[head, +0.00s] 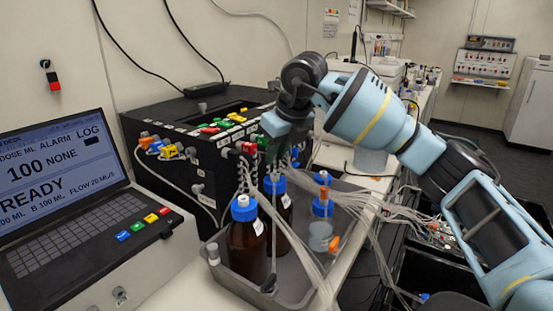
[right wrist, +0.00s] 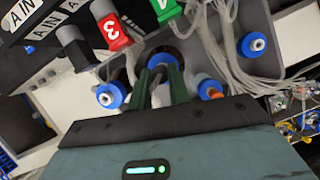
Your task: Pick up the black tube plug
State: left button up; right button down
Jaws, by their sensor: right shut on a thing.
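My right gripper (head: 275,150) reaches in from the right, over the bottles and close to the front of the black pump box. In the right wrist view, its two green fingers (right wrist: 161,88) are shut on a dark, slim piece that looks like the black tube plug (right wrist: 158,73). A blue bottle cap (right wrist: 160,58) lies behind the fingertips, partly hidden by them. I cannot tell whether the plug touches that cap. In the head view the plug is too small and hidden to make out. My left gripper is not in view.
A grey tray (head: 238,284) holds brown bottles (head: 246,244) with blue caps and a clear bottle (head: 320,234). The black pump box (head: 150,122) has coloured plugs, including a red one marked 3 (right wrist: 113,32). Loose clear tubes hang around the bottles. A laptop-like console (head: 70,215) stands left.

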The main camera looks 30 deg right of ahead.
jog(key=shift+r, duration=0.65)
jog(key=shift+s+a+r, duration=0.1)
jog(key=shift+s+r, duration=0.05)
jog(key=shift+r, duration=0.15)
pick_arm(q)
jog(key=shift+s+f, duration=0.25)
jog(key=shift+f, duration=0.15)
pick_arm(e)
jog(key=s+a, duration=0.3)
jog(key=s, duration=0.4)
jog(key=s+a+r, duration=0.1)
jog(key=s+a, duration=0.2)
jog(key=s, duration=0.4)
jog(key=shift+s+a+r, duration=0.15)
jog(key=shift+r, duration=0.05)
